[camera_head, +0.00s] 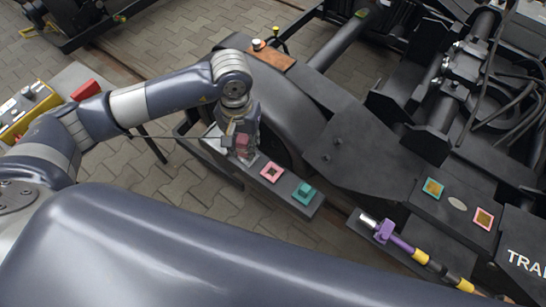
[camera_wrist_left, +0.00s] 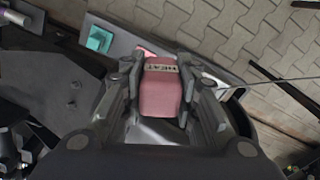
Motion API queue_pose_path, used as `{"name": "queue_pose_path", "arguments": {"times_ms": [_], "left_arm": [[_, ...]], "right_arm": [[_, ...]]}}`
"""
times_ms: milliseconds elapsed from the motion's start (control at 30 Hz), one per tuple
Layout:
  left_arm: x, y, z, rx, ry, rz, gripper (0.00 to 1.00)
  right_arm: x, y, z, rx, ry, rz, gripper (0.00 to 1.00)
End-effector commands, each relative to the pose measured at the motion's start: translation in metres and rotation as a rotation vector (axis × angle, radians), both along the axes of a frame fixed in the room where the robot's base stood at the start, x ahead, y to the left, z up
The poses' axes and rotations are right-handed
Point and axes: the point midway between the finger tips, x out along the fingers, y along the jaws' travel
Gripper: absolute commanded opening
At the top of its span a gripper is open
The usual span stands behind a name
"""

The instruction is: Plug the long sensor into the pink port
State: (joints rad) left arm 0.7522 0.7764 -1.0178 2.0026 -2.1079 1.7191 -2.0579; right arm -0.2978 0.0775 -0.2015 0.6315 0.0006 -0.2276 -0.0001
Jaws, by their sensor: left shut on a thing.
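The block also shows reddish in the head view (camera_head: 242,143). I cannot tell if it is the long sensor; its lower end is hidden. The gripper is over the left end of a grey bar (camera_head: 286,189). A pink square port (camera_head: 271,172) sits on the bar, just right of the gripper and apart from it. In the wrist view a bit of pink (camera_wrist_left: 146,52) shows behind the block. My right gripper is not in view.
A teal block (camera_head: 304,192) stands on the bar's right end. A purple and yellow rod-like thing (camera_head: 398,242) lies at the right. Teal (camera_head: 433,188) and pink-orange (camera_head: 484,218) square ports are on the dark bogie frame (camera_head: 366,151). Paving (camera_head: 196,178) is open at the left.

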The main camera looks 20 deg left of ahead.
Motion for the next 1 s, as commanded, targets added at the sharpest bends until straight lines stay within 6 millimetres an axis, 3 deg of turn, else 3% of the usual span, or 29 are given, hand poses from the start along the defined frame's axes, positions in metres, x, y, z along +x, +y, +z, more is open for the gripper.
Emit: {"name": "queue_pose_path", "arguments": {"times_ms": [167,1000], "left_arm": [[0.009,-0.003,-0.018,-0.004,-0.005,0.271,0.07],[0.062,-0.022,-0.11,-0.035,-0.006,2.205,0.07]], "right_arm": [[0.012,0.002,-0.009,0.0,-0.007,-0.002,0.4],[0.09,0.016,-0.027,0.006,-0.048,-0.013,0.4]]}}
